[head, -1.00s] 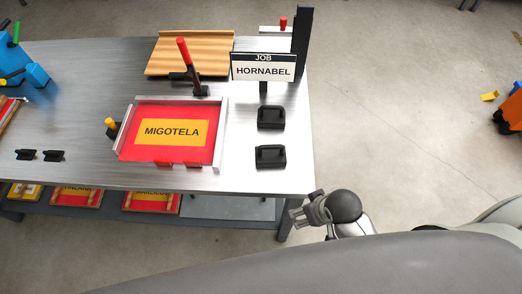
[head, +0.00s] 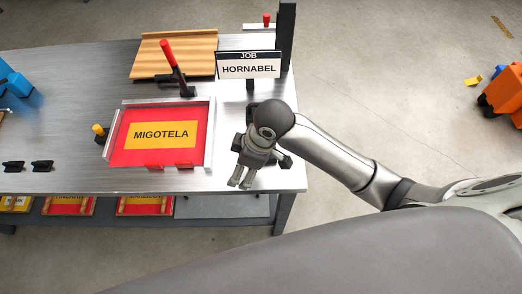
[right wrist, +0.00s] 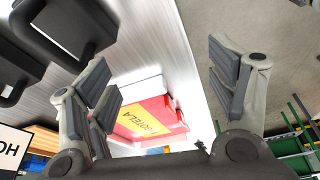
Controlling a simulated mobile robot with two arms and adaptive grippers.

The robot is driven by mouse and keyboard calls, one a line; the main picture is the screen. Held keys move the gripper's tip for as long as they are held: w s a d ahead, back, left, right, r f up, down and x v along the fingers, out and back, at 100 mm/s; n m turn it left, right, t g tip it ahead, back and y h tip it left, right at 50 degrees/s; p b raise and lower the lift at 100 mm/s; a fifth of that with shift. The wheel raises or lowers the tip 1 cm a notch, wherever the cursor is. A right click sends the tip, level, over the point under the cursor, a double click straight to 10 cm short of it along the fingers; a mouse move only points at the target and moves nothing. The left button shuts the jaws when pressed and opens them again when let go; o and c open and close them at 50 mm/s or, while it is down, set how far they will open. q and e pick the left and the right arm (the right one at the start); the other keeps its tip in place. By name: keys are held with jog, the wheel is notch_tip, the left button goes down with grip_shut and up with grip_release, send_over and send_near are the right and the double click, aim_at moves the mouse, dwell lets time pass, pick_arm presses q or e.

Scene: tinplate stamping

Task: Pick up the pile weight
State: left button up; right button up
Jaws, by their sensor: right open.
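Two black weights with loop handles stand on the right end of the metal table. In the head view my right arm covers most of them; an edge of the rear weight (head: 250,107) and a corner of the front weight (head: 285,162) show. In the right wrist view they show at upper left, one larger (right wrist: 72,22) and one cut by the edge (right wrist: 12,72). I cannot tell which is the pile weight. My right gripper (head: 240,184) is open and empty over the table's right end, its fingers beside the weights, apart from them. My left gripper is not in view.
A red tray (head: 196,150) with a yellow MIGOTELA plate (head: 161,134) lies left of the gripper. A HORNABEL job sign (head: 249,69) and a black post (head: 287,35) stand behind. A wooden board (head: 170,58) lies at the back. The table's right edge is close.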

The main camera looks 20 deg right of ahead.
jog(key=w+d+r+n+h, duration=0.1)
jog(key=w+d, duration=0.1)
jog(key=w+d+r+n+g+h, duration=0.1)
jog(key=w+d, duration=0.1)
jog(key=w+d+r+n+h, duration=0.1)
jog(key=w+d+r, duration=0.1)
jog(key=d, duration=0.1)
jog(key=shift+w+d+g, duration=0.1)
jog(key=shift+w+g, duration=0.05)
jog(key=shift+g, duration=0.15)
jog(key=shift+d+f, duration=0.1)
notch_tip(320, 180, down, 5)
jog(key=shift+f+p, duration=0.1)
jog(key=shift+p, duration=0.3)
jog(key=f, duration=0.1)
jog(key=f+p, duration=0.1)
jog(key=f, duration=0.2)
jog(key=shift+a, duration=0.25)
jog(key=shift+f, duration=0.6)
grip_shut()
jog(key=shift+r, duration=0.15)
